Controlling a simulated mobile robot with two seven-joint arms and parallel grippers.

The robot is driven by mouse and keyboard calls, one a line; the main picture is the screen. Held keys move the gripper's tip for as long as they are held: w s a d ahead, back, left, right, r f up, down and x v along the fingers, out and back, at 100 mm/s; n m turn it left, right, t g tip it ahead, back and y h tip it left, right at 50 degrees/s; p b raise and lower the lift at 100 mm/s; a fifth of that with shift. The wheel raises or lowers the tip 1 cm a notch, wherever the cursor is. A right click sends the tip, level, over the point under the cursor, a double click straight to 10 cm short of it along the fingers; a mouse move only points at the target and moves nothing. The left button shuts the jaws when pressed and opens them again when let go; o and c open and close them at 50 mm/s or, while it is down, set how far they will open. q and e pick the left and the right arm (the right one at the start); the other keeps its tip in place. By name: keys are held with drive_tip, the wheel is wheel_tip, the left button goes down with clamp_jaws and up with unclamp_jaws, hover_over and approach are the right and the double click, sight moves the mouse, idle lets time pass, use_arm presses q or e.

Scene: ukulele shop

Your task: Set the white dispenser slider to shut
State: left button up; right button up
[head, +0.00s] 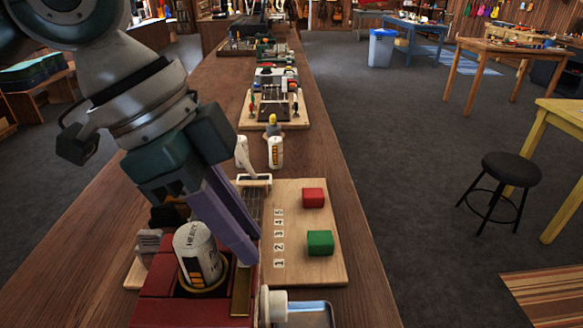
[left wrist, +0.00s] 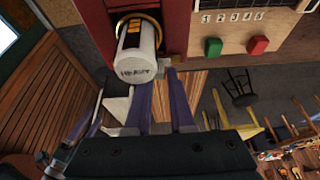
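A red box-like unit (head: 155,312), which I take for the dispenser, stands at the near end of the bench. A white can labelled "HEAVY" (head: 196,252) sits tilted in its round opening and shows in the left wrist view (left wrist: 138,58). A white knob (head: 266,304) is at the unit's near right side; I cannot tell its slider position. My left gripper (head: 245,250) points down beside the can, above and beyond the knob and apart from it. In the left wrist view its purple fingers (left wrist: 163,78) show a gap with nothing clearly held. My right gripper is out of view.
A wooden board with numbers (head: 279,238), a green block (head: 320,242) and a red block (head: 313,197) lies just beyond the unit. A metal tray (head: 308,313) adjoins the knob. Another can (head: 276,152) stands farther along.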

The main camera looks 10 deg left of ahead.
use_arm(q)
clamp_jaws()
idle(1.0)
